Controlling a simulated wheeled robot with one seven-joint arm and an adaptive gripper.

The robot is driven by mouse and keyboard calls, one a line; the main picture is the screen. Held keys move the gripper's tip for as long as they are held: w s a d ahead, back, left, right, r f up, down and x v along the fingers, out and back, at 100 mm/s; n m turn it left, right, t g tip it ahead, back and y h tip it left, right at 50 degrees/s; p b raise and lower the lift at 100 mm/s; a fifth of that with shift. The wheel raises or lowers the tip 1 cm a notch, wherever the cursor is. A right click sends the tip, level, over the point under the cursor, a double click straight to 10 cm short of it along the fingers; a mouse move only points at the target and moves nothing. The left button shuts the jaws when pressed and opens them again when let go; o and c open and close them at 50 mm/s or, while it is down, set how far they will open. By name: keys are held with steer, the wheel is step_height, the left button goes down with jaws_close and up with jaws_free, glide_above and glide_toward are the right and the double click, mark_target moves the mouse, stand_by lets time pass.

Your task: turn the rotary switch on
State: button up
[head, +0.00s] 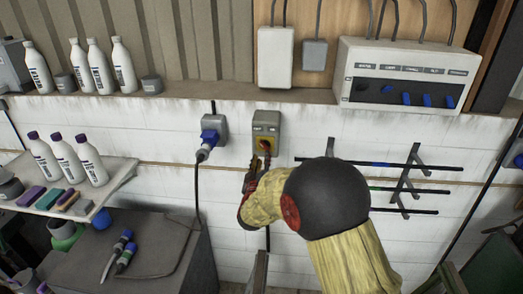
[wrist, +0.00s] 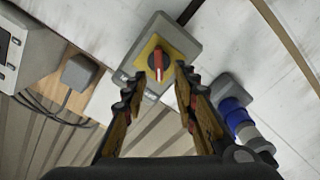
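The rotary switch is a grey box (head: 266,122) on the white wall, with a yellow plate and a red knob (wrist: 158,60). In the head view my gripper (head: 261,166) is just in front of the switch and hides its lower part. In the wrist view the red knob, with a white mark at its near end, lies ahead between the fingertips. My gripper (wrist: 157,80) is open and the fingers stand on both sides, apart from the knob as far as I can see.
A blue plug (head: 210,137) sits in a socket left of the switch, its cable hanging down. A ledge with white bottles (head: 122,66) runs above. Rods on a rack (head: 405,180) are at the right. A shelf with more bottles (head: 66,160) stands at the left.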

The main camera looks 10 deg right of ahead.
mark_target(264, 148)
steer(key=p+x, duration=0.1)
steer(key=x, duration=0.5)
steer(key=shift+w+d, duration=0.2)
steer(key=shift+w, duration=0.05)
steer(key=shift+c, duration=0.7)
jaws_close()
